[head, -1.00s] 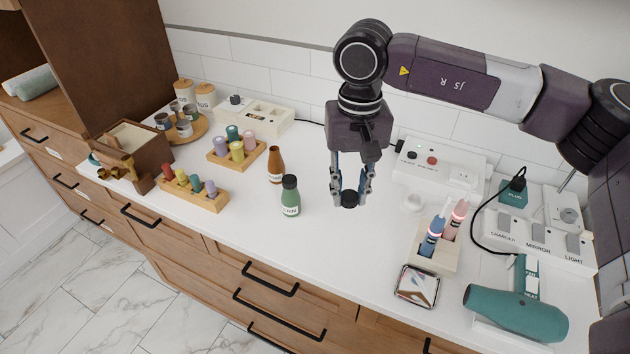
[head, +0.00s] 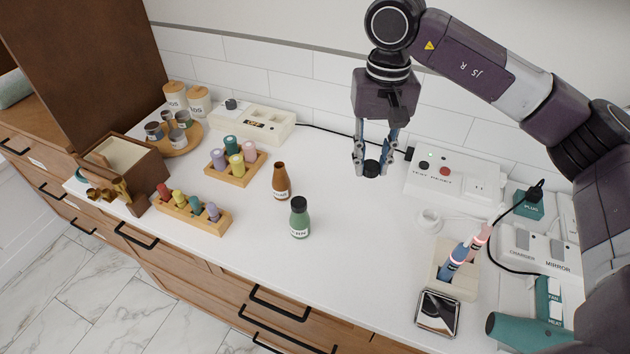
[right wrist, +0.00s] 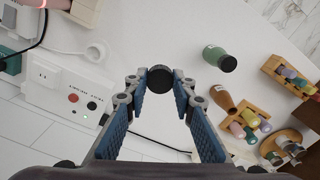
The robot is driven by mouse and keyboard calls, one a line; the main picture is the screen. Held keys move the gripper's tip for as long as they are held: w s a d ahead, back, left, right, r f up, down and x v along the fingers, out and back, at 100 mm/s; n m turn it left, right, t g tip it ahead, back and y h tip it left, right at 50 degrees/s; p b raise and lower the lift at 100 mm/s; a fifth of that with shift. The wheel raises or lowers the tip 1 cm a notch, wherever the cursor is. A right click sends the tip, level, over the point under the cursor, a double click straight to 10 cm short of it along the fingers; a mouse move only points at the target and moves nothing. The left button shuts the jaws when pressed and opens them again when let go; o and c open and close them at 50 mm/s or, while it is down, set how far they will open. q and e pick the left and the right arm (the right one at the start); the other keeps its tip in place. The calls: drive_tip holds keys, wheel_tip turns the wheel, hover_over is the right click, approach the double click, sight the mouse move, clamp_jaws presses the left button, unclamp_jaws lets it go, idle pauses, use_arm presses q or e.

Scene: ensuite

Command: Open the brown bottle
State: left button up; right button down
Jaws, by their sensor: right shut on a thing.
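The brown bottle (head: 281,184) stands upright on the white counter. Its top is bare, with no cap on it. In the right wrist view the brown bottle (right wrist: 222,97) is to the right of the fingers. My right gripper (head: 373,167) points down, to the right of the bottle and apart from it. It is shut on a small round black cap (head: 371,168). The cap (right wrist: 160,77) also shows between the fingertips in the right wrist view. A green bottle (head: 300,219) with a black cap stands close by, in front of the brown one. My left gripper is not in view.
A white box with buttons and a socket (head: 440,178) is right of my gripper. Wooden racks of coloured pegs (head: 192,213) are at the left. A toothbrush holder (head: 455,276) and a teal hair dryer (head: 525,332) are at the right.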

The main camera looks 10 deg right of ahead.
sight(363, 219)
drive_tip(key=shift+m, duration=0.8)
drive_tip(key=w+f+p, duration=0.1)
drive_tip(key=f+p, duration=0.1)
drive_tip(key=f, duration=0.4)
drive_tip(key=w+d+f+p, duration=0.1)
drive_tip(key=f+p, duration=0.1)
drive_tip(key=f, duration=0.4)
drive_tip(key=f+p, duration=0.2)
drive_tip(key=f, duration=0.5)
drive_tip(key=shift+w+d+f+p, duration=0.1)
drive_tip(key=shift+w+d+p, duration=0.25)
drive_tip(key=shift+w+d, duration=0.05)
drive_tip(key=shift+f, duration=0.1)
drive_tip(key=shift+f+b, duration=0.15)
drive_tip(key=shift+b, duration=0.15)
drive_tip(key=c, duration=1.6)
unclamp_jaws()
